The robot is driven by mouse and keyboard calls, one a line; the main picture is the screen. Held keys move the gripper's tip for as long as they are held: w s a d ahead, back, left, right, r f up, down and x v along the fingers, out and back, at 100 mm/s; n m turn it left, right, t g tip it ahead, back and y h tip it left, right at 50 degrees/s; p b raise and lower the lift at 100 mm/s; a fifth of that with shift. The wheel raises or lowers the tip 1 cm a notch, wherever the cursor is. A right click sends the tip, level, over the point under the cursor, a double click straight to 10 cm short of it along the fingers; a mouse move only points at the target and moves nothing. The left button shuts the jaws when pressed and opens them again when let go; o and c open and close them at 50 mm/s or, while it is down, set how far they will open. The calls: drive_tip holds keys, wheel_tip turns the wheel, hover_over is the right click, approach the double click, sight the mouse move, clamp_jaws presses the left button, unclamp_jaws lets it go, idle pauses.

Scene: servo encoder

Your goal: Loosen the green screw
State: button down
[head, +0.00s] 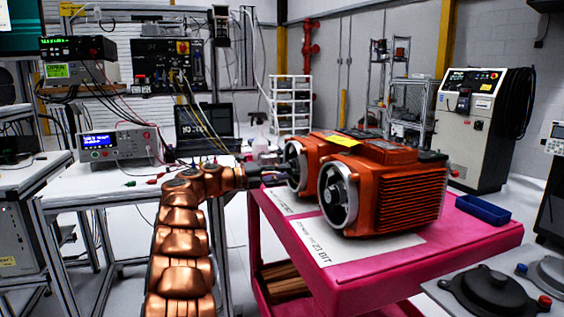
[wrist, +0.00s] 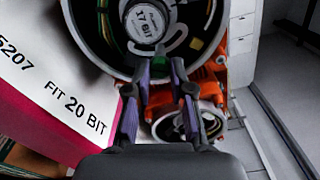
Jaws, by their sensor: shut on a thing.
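The green screw (wrist: 162,64) shows at the lower edge of the large round motor opening (wrist: 100,52) in the wrist view. My gripper (wrist: 162,72) is shut on it, with one dark finger on each side. The fingers hide part of the screw. A white round encoder label reading "17 BIT" (wrist: 149,22) is inside the opening, just beyond the fingertips. In the head view my gripper (head: 284,177) reaches the rear round face (head: 295,168) of an orange motor, and the screw cannot be made out there.
A second orange motor (head: 400,195) with its own round face stands in front on the pink cart (head: 440,256). A blue tray (head: 482,210) is at the cart's right. An instrument bench (head: 100,182) stands to the left.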

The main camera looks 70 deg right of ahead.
drive_tip(key=n+p, duration=0.3)
drive_tip(key=p, duration=0.1)
drive_tip(key=shift+r+p, duration=0.15)
drive_tip(key=shift+p, duration=0.15)
drive_tip(key=shift+n, duration=0.3)
drive_tip(key=c, duration=1)
unclamp_jaws()
drive_tip(key=v, duration=1.2)
drive_tip(key=shift+f, duration=0.2)
